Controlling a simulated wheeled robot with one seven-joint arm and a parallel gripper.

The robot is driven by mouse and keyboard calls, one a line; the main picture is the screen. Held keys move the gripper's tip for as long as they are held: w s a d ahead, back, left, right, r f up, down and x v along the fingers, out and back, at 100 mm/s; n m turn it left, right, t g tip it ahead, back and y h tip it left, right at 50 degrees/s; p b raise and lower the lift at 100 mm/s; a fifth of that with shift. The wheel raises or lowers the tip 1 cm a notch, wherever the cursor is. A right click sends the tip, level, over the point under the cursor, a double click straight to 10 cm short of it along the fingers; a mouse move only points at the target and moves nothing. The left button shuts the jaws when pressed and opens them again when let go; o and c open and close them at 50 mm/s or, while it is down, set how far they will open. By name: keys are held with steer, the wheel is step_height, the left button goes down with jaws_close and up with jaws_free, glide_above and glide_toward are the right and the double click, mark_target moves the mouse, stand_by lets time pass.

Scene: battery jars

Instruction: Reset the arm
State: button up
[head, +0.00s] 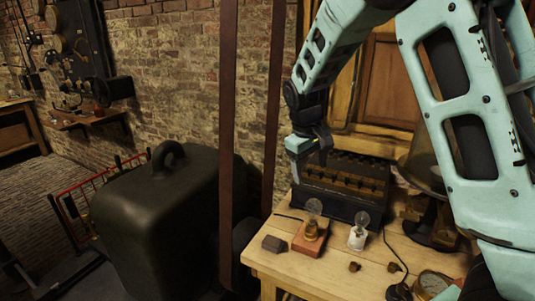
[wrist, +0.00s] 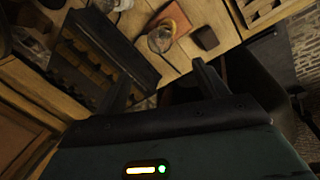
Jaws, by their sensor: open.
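My gripper (head: 308,155) hangs at the end of my bent arm, in front of and above the left end of a dark battery rack (head: 335,205) on the wooden table. In the wrist view my gripper (wrist: 162,85) shows its two dark fingers spread apart, with nothing between them. The rack (wrist: 125,50) lies on the left of that view, with a row of compartments partly in shadow. A glass bulb (head: 313,207) stands on a red-brown wooden base (head: 308,243). A second bulb (head: 363,219) in a white holder (head: 357,238) stands to its right.
A dark block (head: 274,244) and small brown pieces (head: 354,267) lie near the front of the table (head: 325,271). A round gauge (head: 432,283) is at the right. A large dark weight (head: 155,225) and an upright brown post (head: 228,120) stand left of the table.

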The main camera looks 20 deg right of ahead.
steer(key=shift+a, duration=0.15)
steer(key=s+a+r+n+y, duration=0.1)
steer(key=s+a+n+y, duration=0.2)
steer(key=s+a, duration=1.35)
steer(key=s+a+n, duration=0.2)
steer(key=s+a, duration=0.4)
steer(key=s, duration=0.7)
steer(key=shift+s+a+n, duration=0.15)
steer(key=shift+n, duration=0.25)
